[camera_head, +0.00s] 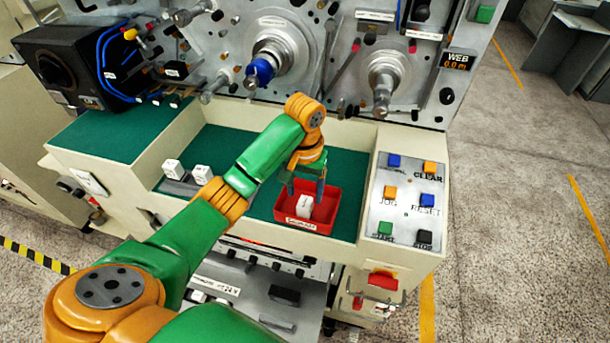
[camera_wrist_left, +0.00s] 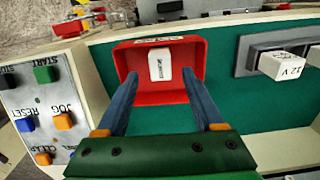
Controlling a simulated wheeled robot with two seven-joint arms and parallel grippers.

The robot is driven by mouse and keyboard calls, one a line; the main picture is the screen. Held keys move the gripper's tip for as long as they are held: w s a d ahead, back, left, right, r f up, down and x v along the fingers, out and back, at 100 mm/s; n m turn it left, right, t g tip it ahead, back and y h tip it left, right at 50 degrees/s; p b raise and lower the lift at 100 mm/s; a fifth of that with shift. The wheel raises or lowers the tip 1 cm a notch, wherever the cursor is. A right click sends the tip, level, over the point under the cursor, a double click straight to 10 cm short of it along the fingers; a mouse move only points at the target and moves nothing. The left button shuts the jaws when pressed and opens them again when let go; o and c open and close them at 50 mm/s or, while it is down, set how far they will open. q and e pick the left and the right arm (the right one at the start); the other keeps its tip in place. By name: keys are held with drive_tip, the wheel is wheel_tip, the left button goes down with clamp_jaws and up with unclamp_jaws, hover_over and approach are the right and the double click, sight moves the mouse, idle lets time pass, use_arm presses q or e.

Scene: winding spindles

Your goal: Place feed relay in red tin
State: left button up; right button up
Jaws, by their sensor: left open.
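The red tin (camera_head: 331,202) stands on the green shelf and has a label on its front wall. It also shows in the wrist view (camera_wrist_left: 125,62). A white block-shaped relay (camera_head: 304,206) lies inside the tin, and it also shows in the wrist view (camera_wrist_left: 159,68). Its print is too small to read, so I cannot tell if it is the feed relay. My left gripper (camera_head: 306,192) is above the tin, its blue fingers (camera_wrist_left: 160,80) apart on either side of the relay, with gaps between. My right gripper is out of view.
Two more white relays, one (camera_head: 172,168) and another (camera_head: 203,174), sit at the dark holder on the left; one is marked 12 V (camera_wrist_left: 289,67). The button panel (camera_head: 406,200) is right of the tin. Spindles (camera_head: 275,60) stand behind. Green shelf around the tin is clear.

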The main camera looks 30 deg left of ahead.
sight(304, 203)
use_arm(q)
wheel_tip(304, 203, up, 7)
idle(0.7)
